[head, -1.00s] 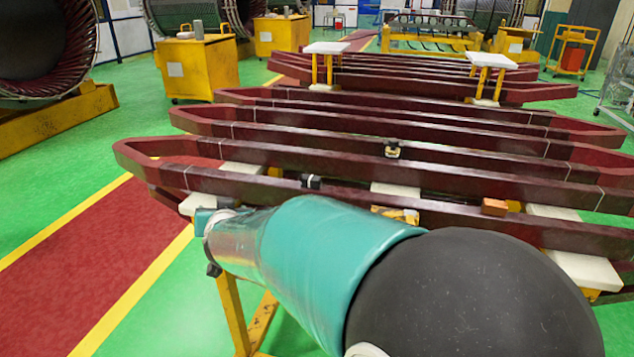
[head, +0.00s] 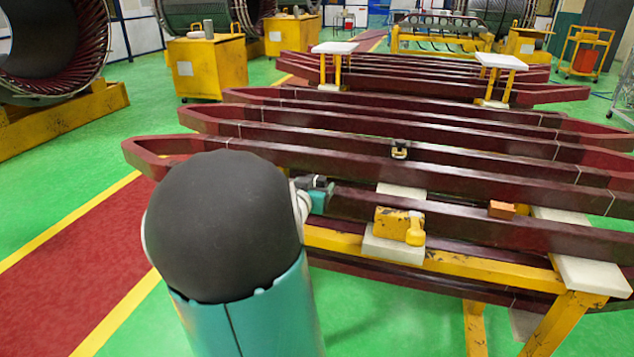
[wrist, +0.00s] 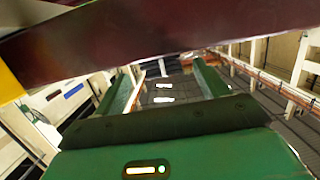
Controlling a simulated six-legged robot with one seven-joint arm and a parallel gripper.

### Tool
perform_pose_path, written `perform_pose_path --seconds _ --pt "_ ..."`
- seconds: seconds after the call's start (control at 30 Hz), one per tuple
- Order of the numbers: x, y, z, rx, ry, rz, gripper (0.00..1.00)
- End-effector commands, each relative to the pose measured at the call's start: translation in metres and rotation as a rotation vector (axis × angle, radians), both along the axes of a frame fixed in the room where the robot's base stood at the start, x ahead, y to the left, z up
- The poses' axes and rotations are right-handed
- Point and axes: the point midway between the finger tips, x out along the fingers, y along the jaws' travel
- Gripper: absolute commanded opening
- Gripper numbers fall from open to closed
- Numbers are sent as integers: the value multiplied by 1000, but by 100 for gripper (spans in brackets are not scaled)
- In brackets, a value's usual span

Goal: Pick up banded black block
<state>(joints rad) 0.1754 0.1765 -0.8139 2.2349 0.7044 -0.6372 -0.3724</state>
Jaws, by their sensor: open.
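A small black block with a pale band (head: 399,151) sits on a maroon coil bar right of centre in the head view. A second small dark piece (head: 320,183) shows beside my gripper, partly covered; I cannot tell which of the two is the banded block. My arm stands large in front. Part of my gripper shows teal just right of its black joint, by the near bars. In the wrist view, the two green fingers of my gripper (wrist: 163,72) are apart with nothing between them. No black block is recognisable there.
Long maroon coil bars (head: 430,181) lie in rows on a yellow stand (head: 450,262). A maroon bar (wrist: 170,38) crosses the top of the wrist view. A yellow piece (head: 392,220) and an orange block (head: 502,209) are nearby. Green floor is open at left.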

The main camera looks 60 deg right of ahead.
Motion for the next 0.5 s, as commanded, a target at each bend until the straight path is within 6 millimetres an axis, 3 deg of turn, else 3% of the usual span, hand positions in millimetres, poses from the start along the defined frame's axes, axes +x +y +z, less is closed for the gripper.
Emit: perform_pose_path --seconds 0.27,0.5 --pt "4 -17 -4 1 3 2 74" --pt "8 -49 -9 -1 4 1 74"
